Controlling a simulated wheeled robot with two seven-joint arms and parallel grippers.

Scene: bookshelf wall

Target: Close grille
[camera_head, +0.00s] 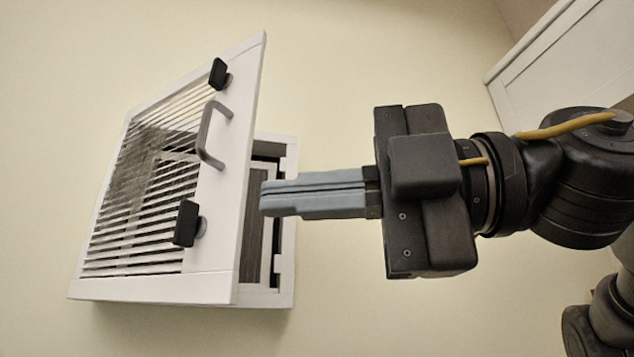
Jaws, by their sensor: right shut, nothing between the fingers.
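A white slatted grille door (222,250) stands partly open from a white frame (285,275) on the wall. The door carries a grey curved handle (207,135) and two black latches, an upper one (218,74) and a lower one (186,223). A dark gap shows between the door's free edge and the frame. My right gripper (264,198) is shut and empty, its grey fingers together and pointing left. The fingertips are in front of the gap, close to the door's right edge; I cannot tell whether they touch it. My left gripper is not in view.
A plain cream wall (350,60) surrounds the grille, with clear room above and below my right gripper. A white panelled piece (560,65) is at the upper right, above my right arm.

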